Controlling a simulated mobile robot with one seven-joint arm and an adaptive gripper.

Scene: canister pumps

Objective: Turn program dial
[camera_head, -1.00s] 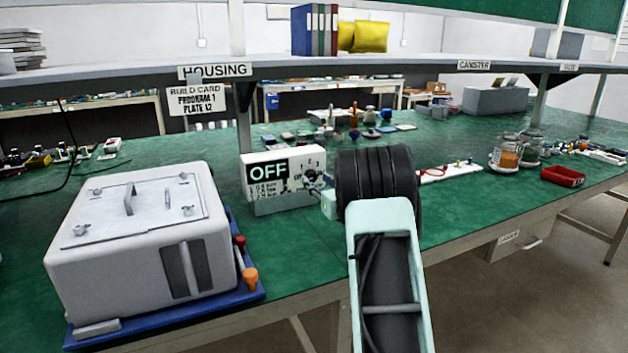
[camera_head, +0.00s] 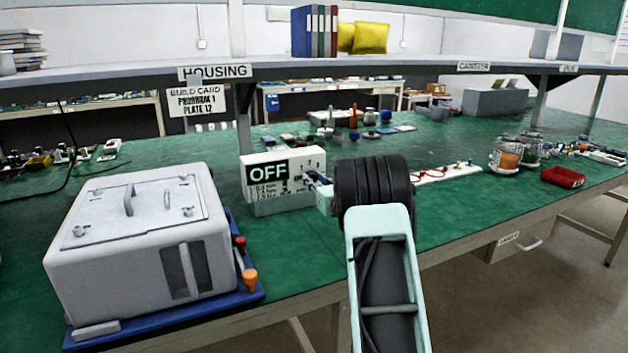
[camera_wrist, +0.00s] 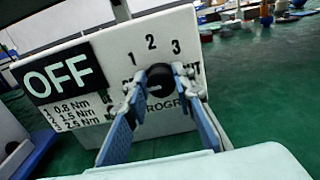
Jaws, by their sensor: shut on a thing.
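The white control box (camera_head: 258,178) stands on the green bench, with a black OFF display (camera_head: 268,171) on its left part. In the wrist view, the box (camera_wrist: 110,60) carries a round black program dial (camera_wrist: 160,78) below the numbers 1, 2 and 3. My gripper (camera_wrist: 162,92) has one finger on each side of the dial and is shut on it. The dial's pointer is hidden or too dark to read. In the head view my gripper (camera_head: 318,186) reaches the box's right part, and the dial is mostly covered. A build card (camera_head: 197,102) reads program 1, plate L2.
A large white housing (camera_head: 140,235) on a blue base stands left of the box. The shelf (camera_head: 350,67) runs above the bench.

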